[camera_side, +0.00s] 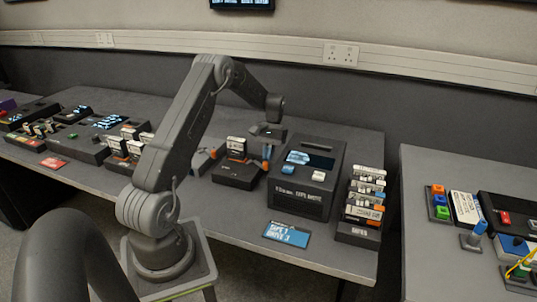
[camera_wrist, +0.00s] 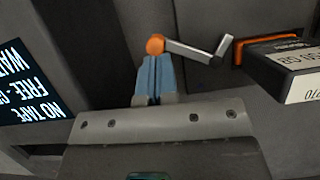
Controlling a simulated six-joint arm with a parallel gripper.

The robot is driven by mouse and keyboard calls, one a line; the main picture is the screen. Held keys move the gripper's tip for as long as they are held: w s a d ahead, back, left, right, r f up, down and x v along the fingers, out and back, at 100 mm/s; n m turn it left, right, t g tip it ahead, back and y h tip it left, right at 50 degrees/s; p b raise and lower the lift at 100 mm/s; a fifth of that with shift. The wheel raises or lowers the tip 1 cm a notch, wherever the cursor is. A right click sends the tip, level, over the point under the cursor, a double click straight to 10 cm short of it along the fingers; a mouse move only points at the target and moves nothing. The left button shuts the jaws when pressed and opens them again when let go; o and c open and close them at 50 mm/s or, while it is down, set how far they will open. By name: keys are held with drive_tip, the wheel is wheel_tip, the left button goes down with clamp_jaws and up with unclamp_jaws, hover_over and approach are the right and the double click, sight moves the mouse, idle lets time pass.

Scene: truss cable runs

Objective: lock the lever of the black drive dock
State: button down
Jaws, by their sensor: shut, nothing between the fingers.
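The black drive dock (camera_side: 238,174) stands on the desk left of a large dark box. A cartridge (camera_side: 236,147) stands in it; in the wrist view the cartridge (camera_wrist: 300,75) sits at an orange-rimmed slot. The dock's lever (camera_wrist: 190,48) is a silver bar with an orange knob (camera_wrist: 155,45) at its left end and a bent end at right, near the slot. My gripper (camera_wrist: 154,62) has its blue fingers shut together, tips right at the knob. I cannot tell whether they touch it. In the side view my gripper (camera_side: 266,157) is at the dock's right side.
The dark box (camera_side: 300,205) with a lit screen (camera_side: 311,159) stands close on the right. A rack of tapes (camera_side: 365,200) is beyond it. Other docks and cartridges (camera_side: 118,148) stand left. A blue sign (camera_side: 286,234) lies in front. The desk front is mostly clear.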

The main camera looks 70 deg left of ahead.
drive_tip(key=shift+s+d, duration=0.35)
drive_tip(key=shift+s, duration=0.2)
drive_tip(key=shift+s+d+m+g+y, duration=0.2)
drive_tip(key=shift+s+m, duration=0.15)
drive_tip(key=shift+m, duration=0.35)
drive_tip(key=shift+s+d+m+g+y, duration=0.1)
drive_tip(key=shift+s+m+y, duration=0.2)
drive_tip(key=shift+m, duration=0.4)
drive_tip(key=shift+s+f+m+y, duration=0.1)
drive_tip(key=shift+s+m+y, duration=0.3)
drive_tip(key=shift+s+m, duration=0.65)
drive_tip(key=shift+w+m, duration=0.2)
drive_tip(key=shift+m, duration=0.25)
drive_tip(key=shift+s+a+m+g+y, duration=0.1)
drive_tip(key=shift+s+m+g+y, duration=0.25)
drive_tip(key=shift+s+m, duration=0.45)
drive_tip(key=shift+s+a, duration=0.1)
drive_tip(key=shift+s, duration=0.15)
idle(1.5)
idle(0.6)
drive_tip(key=v, duration=1)
drive_tip(key=shift+d, duration=0.35)
drive_tip(key=shift+w, duration=0.1)
